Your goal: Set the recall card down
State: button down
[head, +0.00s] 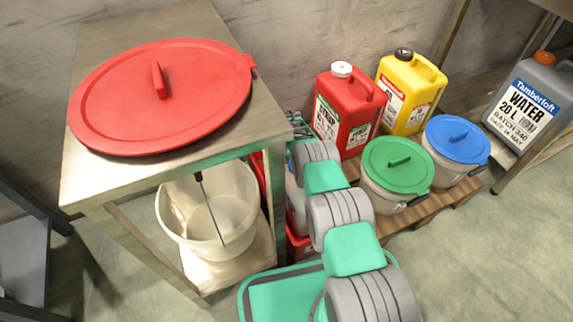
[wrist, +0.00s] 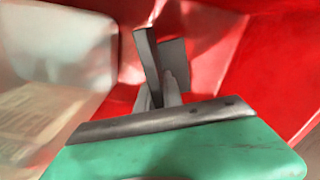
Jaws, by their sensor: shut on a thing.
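My gripper (wrist: 159,42) shows in the wrist view as dark grey fingers close together, pointing away from my green wrist housing. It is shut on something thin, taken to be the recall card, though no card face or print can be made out. Red surfaces fill the view behind and to the right of the fingers. In the head view my arm reaches down to the right of the steel table (head: 190,20), where its leg hides my gripper. Part of a red container (head: 299,246) shows there, low beside my arm.
A red lid (head: 120,110) lies on the steel table, and a white bucket (head: 236,205) stands on its lower shelf. Red (head: 335,120) and yellow (head: 420,75) jerrycans stand behind green-lidded (head: 390,195) and blue-lidded (head: 462,165) tubs. A grey water can (head: 500,125) is far right. Floor at lower right is clear.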

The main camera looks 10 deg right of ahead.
jog(key=shift+f, duration=0.2)
jog(key=c, duration=1.5)
grip_release()
jog(key=shift+r, duration=0.1)
